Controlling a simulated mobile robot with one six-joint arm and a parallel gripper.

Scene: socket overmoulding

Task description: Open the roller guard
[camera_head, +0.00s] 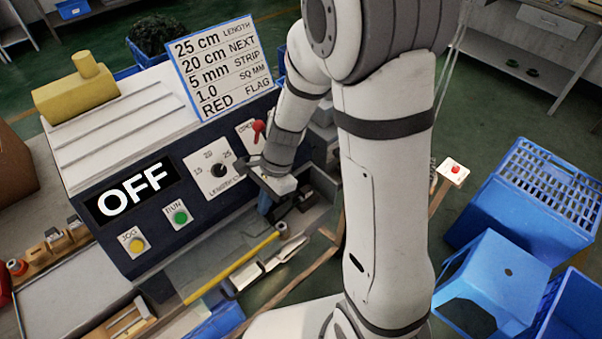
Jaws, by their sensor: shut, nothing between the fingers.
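The machine is a white cabinet with a dark front panel (140,245). A see-through panel with a yellow bar (230,268) along its edge lies low in front of it; this looks like the roller guard, lying nearly flat. My gripper (265,205) is beside the right end of the dark panel, below the red lever (258,130). It is shut with nothing in it, above and apart from the yellow bar as far as I can tell. My arm hides the machine's right end, and the rollers are not clearly seen.
The display (130,192) reads OFF. A length dial (218,170), a yellow jog button (136,245) and a green run button (181,217) are on the panel. A red button on a post (454,170) and blue crates (525,205) stand right of my arm.

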